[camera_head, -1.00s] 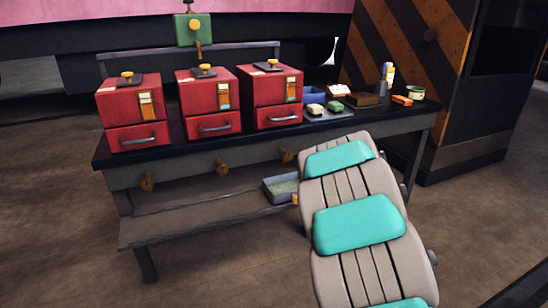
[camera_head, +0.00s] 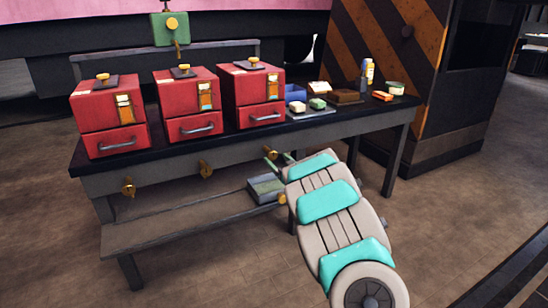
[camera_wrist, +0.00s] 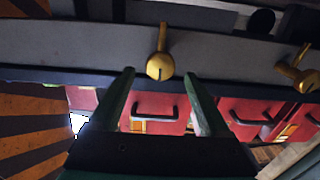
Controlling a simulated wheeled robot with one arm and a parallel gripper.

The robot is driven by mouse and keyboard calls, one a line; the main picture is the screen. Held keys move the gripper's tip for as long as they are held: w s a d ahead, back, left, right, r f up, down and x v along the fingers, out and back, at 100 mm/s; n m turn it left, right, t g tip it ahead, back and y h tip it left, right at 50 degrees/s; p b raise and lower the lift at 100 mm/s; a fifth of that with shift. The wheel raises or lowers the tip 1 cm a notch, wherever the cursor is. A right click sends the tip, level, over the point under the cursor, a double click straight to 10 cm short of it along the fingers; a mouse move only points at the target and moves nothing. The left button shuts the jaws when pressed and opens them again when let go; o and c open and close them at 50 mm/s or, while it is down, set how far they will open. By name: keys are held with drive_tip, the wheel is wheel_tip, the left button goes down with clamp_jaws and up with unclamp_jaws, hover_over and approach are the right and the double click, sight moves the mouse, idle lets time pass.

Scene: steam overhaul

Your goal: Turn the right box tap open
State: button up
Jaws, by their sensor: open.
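Three red boxes stand in a row on the bench. The right box (camera_head: 251,95) has a drawer with a grey handle and a yellow knob on top. Below it, a brass tap (camera_head: 270,152) sits on the bench's front edge. In the wrist view, which appears upside down, this tap (camera_wrist: 160,66) is centred, its lever along the picture's vertical. My gripper (camera_wrist: 159,75) is open, with one green finger on each side of the tap in the picture. I cannot tell whether the tips reach past it. In the head view my arm partly hides the gripper.
Two more brass taps, the middle (camera_head: 205,169) and the left (camera_head: 128,187), are on the same edge. A grey tray (camera_head: 266,188) stands on the lower shelf below my gripper. A striped cabinet (camera_head: 400,70) stands at the right. The floor in front is clear.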

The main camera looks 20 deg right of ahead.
sight(273, 156)
drive_tip(key=shift+w+a+r, duration=0.1)
drive_tip(key=shift+w, duration=1.45)
drive_tip(key=shift+c, duration=0.2)
clamp_jaws()
